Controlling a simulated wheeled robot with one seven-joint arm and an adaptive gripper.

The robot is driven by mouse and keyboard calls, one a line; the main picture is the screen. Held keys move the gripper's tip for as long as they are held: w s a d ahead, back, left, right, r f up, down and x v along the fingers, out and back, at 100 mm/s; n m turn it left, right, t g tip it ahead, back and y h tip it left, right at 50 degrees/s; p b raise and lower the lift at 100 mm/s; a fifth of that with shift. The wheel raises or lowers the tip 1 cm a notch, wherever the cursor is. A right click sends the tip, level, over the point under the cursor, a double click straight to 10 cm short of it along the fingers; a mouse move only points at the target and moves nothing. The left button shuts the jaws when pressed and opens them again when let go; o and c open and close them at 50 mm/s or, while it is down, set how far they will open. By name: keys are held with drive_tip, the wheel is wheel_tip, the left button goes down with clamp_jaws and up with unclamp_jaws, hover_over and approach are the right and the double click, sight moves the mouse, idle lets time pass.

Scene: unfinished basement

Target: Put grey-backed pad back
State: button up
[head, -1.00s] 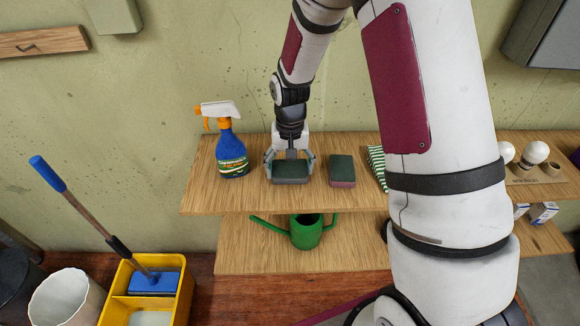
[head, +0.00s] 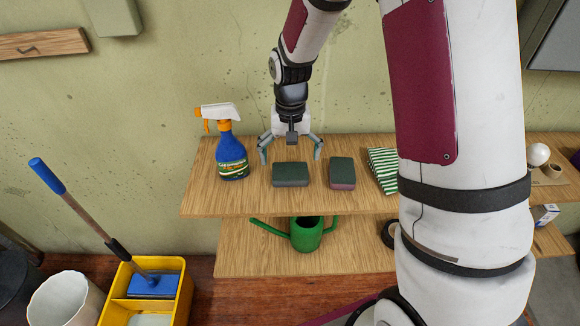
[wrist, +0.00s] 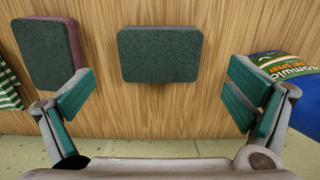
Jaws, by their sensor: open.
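The grey-backed pad (head: 290,175) lies flat on the upper wooden shelf, dark green face up with a grey side. In the wrist view the pad (wrist: 160,55) lies beyond and between the open fingers, touching neither. My gripper (head: 291,150) is wide open and empty, just behind and above the pad; it also shows in the wrist view (wrist: 160,100). A second pad (head: 342,172), green on top with a maroon side, lies to the right; it also shows in the wrist view (wrist: 50,52).
A blue spray bottle (head: 231,150) stands left of the pad. A green-and-white striped cloth (head: 382,170) lies to the right, partly behind my arm. A green watering can (head: 307,233) stands on the lower shelf. The shelf front is clear.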

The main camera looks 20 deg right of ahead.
sight(290, 171)
drive_tip(key=s+r+n+t, duration=0.1)
drive_tip(key=s+r, duration=0.5)
drive_tip(key=r, duration=0.4)
drive_tip(key=s+r+n+t, duration=0.1)
drive_tip(key=s+r, duration=0.5)
drive_tip(key=r, duration=0.4)
drive_tip(key=s+r+n+t, duration=0.1)
drive_tip(key=s+r+t, duration=0.1)
drive_tip(key=s, duration=1.1)
drive_tip(key=shift+d+n+t, duration=0.15)
drive_tip(key=shift+n+t, duration=0.15)
drive_tip(key=shift+s+r, duration=0.1)
